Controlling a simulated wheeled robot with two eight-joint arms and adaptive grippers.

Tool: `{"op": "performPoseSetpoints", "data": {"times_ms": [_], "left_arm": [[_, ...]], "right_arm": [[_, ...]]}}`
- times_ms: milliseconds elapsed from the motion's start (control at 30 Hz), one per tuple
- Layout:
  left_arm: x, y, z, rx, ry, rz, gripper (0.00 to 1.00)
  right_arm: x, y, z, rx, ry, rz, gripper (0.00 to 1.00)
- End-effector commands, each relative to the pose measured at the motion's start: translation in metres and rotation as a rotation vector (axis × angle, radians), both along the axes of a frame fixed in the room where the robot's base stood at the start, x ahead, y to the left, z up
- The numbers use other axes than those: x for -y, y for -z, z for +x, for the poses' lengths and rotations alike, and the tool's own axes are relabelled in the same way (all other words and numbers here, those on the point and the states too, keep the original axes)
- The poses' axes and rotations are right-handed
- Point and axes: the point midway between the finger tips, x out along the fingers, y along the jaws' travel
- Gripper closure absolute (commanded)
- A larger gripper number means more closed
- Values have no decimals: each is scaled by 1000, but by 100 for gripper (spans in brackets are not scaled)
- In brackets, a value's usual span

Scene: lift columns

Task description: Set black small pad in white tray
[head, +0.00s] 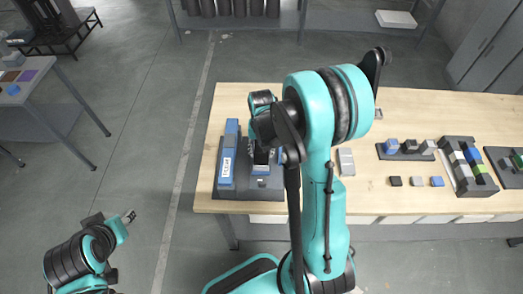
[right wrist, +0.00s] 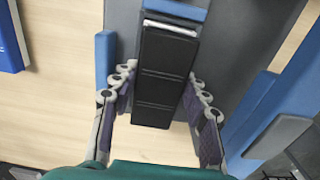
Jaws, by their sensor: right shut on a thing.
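My right gripper (head: 262,140) is over the dark fixture at the left end of the wooden table. In the right wrist view its fingers (right wrist: 160,82) stand on either side of a long black piece (right wrist: 164,78) with several panels and a pale far edge, and are shut on it. I cannot tell if this is the small pad. A small black block (head: 395,181) lies on the table to the right. A small whitish tray-like piece (head: 345,161) lies just right of my right arm. My left gripper (head: 128,216) hangs over the floor, away from the table; its opening is too small to judge.
A blue labelled block (head: 228,160) stands on the dark fixture (head: 270,192). Dark racks with coloured blocks (head: 466,160) stand at the right. A grey block (head: 416,181) and a blue block (head: 437,181) lie near the front. The table's back (head: 430,105) is clear.

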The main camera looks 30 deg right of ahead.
Motion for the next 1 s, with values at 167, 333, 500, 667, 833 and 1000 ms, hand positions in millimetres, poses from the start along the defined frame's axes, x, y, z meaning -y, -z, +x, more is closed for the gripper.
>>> {"op": "performPoseSetpoints", "data": {"times_ms": [167,333,500,667,833,1000], "left_arm": [[0,2,0,0,0,0,60],[0,1,0,0,0,0,60],[0,2,0,0,0,0,60],[0,4,0,0,0,0,60],[0,4,0,0,0,0,60],[0,3,0,0,0,0,60]], "right_arm": [[0,1,0,0,0,0,85],[0,1,0,0,0,0,85],[0,1,0,0,0,0,85],[0,2,0,0,0,0,85],[0,2,0,0,0,0,31],[0,2,0,0,0,0,31]]}}
